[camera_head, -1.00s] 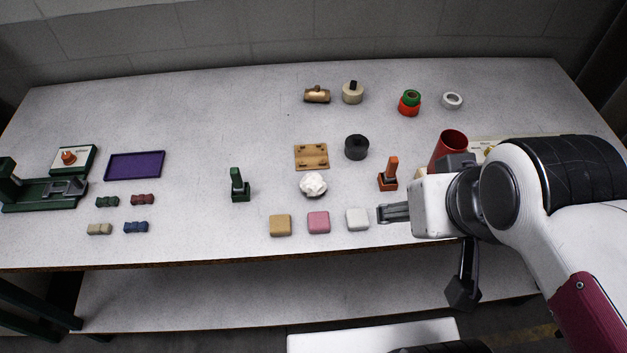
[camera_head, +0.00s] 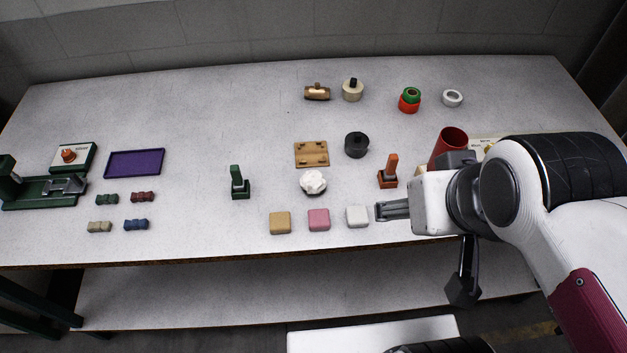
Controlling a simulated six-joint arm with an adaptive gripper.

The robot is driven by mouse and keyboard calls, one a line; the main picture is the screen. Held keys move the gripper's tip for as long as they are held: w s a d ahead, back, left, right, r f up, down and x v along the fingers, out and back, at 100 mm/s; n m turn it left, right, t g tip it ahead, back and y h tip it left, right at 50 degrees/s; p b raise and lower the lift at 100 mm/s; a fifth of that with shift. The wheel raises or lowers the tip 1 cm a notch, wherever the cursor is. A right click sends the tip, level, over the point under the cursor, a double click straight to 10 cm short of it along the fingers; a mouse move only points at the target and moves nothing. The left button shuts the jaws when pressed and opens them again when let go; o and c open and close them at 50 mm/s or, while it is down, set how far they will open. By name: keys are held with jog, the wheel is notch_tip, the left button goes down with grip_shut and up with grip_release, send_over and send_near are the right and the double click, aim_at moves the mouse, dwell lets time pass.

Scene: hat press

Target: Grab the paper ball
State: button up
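The crumpled white paper ball (camera_head: 313,182) sits on the table just below the wooden board and above the pink block, with a dark patch under it. My gripper (camera_head: 379,212) is to the right of the ball and a little nearer the table's front edge, apart from it. Its fingers point left, with their tips close to the right side of the white block. The fingers overlap from this side, so I cannot tell whether they are open or shut. Nothing shows held at their tips.
Tan (camera_head: 280,222), pink (camera_head: 318,219) and white (camera_head: 357,216) blocks line up in front of the ball. A wooden board (camera_head: 311,154) and black roll (camera_head: 357,145) lie behind it. An orange-handled stamp (camera_head: 389,172) stands between ball and arm; a green stamp (camera_head: 239,183) stands left.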

jog(key=w+a+f+m+t+y, duration=0.1)
jog(key=w+a+f+t+y, duration=0.15)
jog(key=w+a, duration=0.7)
jog(key=w+a+f+m+t+y, duration=0.1)
jog(key=w+a+f+y, duration=0.15)
jog(key=w+a, duration=0.75)
jog(key=m+t+h, duration=0.1)
jog(key=m+h, duration=0.3)
jog(key=h, duration=0.4)
send_near(313, 182)
jog(key=w+a, duration=0.1)
jog(key=w+a+f, duration=0.1)
jog(key=w+a, duration=0.1)
jog(key=w+a+f, duration=0.1)
jog(key=w, duration=0.1)
jog(key=shift+w+a+f, duration=0.15)
jog(key=shift+a, duration=0.25)
jog(key=s+d+h, duration=0.1)
jog(key=s+d+f+t+h, duration=0.1)
jog(key=shift+s+d+f+t+h, duration=0.2)
jog(key=shift+s+d+t+h, duration=0.05)
jog(key=shift+d+h, duration=0.1)
jog(key=shift+s+d+h, duration=0.45)
jog(key=shift+s+d, duration=0.05)
